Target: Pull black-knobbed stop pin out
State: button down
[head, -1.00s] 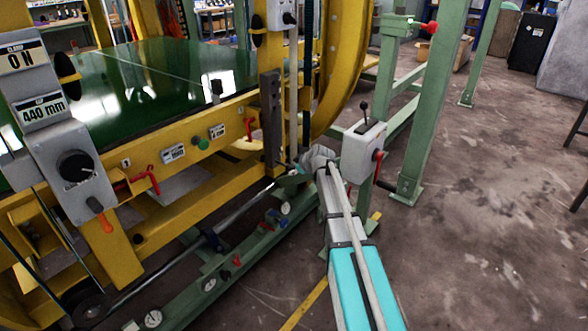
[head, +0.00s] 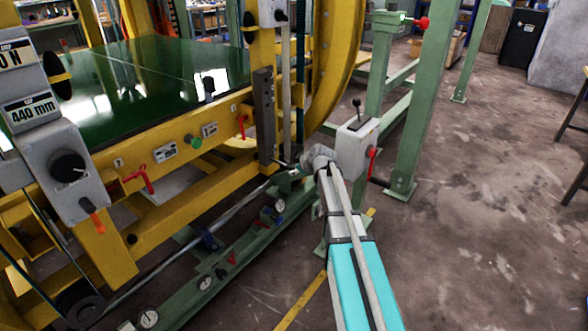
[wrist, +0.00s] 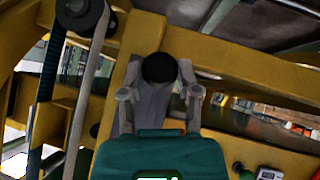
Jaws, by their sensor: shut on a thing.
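In the wrist view the stop pin's black knob (wrist: 159,68) is a round dark ball between the two grey fingers of my gripper (wrist: 160,92). The fingers are shut on it from both sides. The pin's shaft is hidden behind the knob and the gripper body, so I cannot tell how far it sits in its hole. In the head view my gripper (head: 292,168) is small, at the low end of the dark upright bar (head: 264,120) on the yellow frame, left of my grey wrist. The knob is too small to tell clearly there.
A grey control box (head: 356,148) with a black lever and red handle stands close right of my wrist. The yellow frame (head: 190,205) and green table (head: 150,85) fill the left. A green post (head: 425,100) stands at right. The floor (head: 490,220) beyond is clear.

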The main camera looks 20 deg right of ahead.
jog(key=shift+s+d, duration=0.7)
jog(key=shift+s, duration=0.25)
dwell(0.3)
